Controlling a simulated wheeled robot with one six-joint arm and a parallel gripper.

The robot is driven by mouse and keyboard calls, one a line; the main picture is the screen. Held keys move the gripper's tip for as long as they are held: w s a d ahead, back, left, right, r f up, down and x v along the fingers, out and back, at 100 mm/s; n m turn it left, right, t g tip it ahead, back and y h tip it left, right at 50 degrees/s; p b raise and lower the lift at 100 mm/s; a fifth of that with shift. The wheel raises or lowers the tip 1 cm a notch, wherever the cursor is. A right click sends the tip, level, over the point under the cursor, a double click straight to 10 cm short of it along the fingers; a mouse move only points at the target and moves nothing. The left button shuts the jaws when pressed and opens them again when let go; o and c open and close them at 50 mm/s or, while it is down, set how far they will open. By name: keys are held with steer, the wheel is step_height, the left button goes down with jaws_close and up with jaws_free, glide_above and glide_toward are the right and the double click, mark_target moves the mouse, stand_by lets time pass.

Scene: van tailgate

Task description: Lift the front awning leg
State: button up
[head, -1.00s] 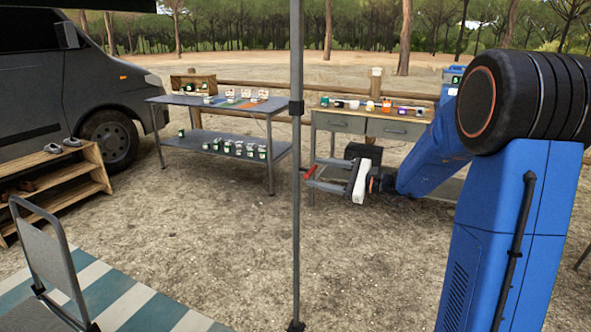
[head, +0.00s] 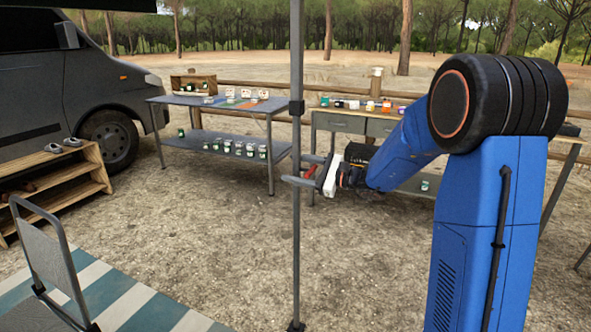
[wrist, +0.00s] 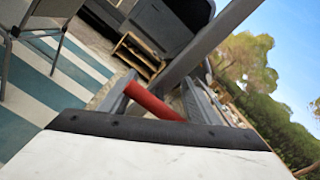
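The front awning leg (head: 296,240) is a thin grey upright pole in the middle of the head view. It has a dark collar (head: 296,108) partway up and a small dark foot (head: 295,326) on the ground. My gripper (head: 300,170) is at the pole below the collar, its fingers spread and reaching to either side of it. In the wrist view the pole (wrist: 212,38) slants across just beyond the fingers (wrist: 158,92). A red bar (wrist: 152,102) shows between the fingers. I cannot tell whether either finger touches the pole.
A grey table (head: 222,110) with jars and a wooden workbench (head: 345,122) stand behind. A van (head: 70,90) and a wooden shelf (head: 60,185) are at the left. A folding chair (head: 50,265) stands on a striped mat (head: 120,295). Gravel around the foot is clear.

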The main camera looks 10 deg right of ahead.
steer(key=c, duration=1.1)
steer(key=shift+o, duration=0.2)
step_height(320, 180, up, 13)
steer(key=shift+f, duration=0.2)
steer(key=o, duration=1.2)
steer(key=shift+o, duration=0.2)
steer(key=v, duration=1.7)
steer(key=shift+d, duration=0.25)
steer(key=shift+s+a+f, duration=0.1)
steer(key=shift+s, duration=0.05)
